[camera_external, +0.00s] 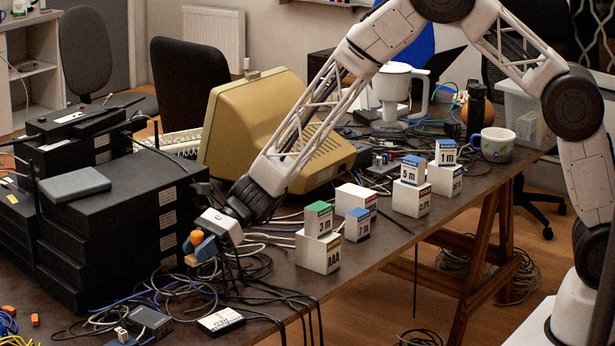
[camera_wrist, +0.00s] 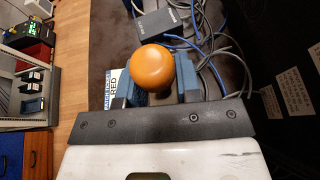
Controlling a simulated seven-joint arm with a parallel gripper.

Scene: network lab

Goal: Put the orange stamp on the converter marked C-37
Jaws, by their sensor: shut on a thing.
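My gripper (camera_external: 203,249) is shut on the orange stamp (camera_external: 197,237), above the left part of the table. In the wrist view the stamp's round orange knob (camera_wrist: 152,67) shows between the blue-grey fingers of my gripper (camera_wrist: 158,90); its lower part is hidden. A dark grey box (camera_external: 150,320) lies on the table in front of the gripper, apart from the stamp. A grey box with a small label also shows near the top of the wrist view (camera_wrist: 158,24). I cannot read C-37 on any box.
A stack of black devices (camera_external: 120,220) stands close to the left of my gripper. Loose cables (camera_external: 250,290) lie below it. A white box (camera_external: 222,321) lies at the front edge. Several labelled cubes, one green-topped (camera_external: 318,219), stand to the right.

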